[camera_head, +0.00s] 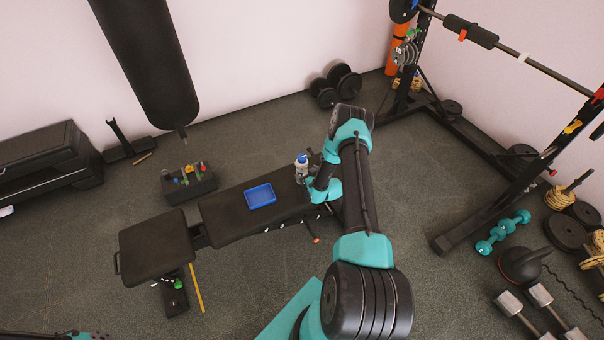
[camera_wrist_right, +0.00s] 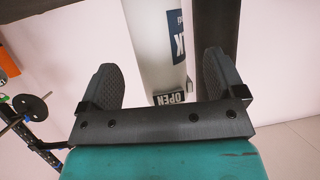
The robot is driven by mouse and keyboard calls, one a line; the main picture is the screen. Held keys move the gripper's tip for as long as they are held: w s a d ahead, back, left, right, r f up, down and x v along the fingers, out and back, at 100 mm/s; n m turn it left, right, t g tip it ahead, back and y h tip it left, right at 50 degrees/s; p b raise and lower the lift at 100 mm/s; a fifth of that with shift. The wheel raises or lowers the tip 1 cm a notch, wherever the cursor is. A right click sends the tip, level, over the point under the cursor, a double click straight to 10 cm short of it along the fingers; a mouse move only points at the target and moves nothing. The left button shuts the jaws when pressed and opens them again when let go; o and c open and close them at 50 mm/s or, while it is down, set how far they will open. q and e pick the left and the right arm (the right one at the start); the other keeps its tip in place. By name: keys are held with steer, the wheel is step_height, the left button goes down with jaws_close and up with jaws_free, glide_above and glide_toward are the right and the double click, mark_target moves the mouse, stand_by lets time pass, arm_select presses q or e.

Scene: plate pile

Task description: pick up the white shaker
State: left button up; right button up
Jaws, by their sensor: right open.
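The white shaker (camera_head: 301,172) with a blue lid stands upright on the black bench, right of the blue tray (camera_head: 261,196). My right arm reaches over the bench's far end, and its teal wrist part is close beside the shaker on the right. In the head view the right fingers are small and partly hidden, so I cannot tell whether they touch it.
A dark caddy (camera_head: 188,184) with colored items stands left of the bench. A punching bag (camera_head: 147,60) hangs above it. A weight rack (camera_head: 480,205), a kettlebell (camera_head: 521,264) and teal dumbbells (camera_head: 503,232) are at the right. The floor in front of the bench is mostly clear.

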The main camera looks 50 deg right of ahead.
mark_target(305, 172)
steer(key=shift+x, duration=1.9)
steer(key=c, duration=1.2)
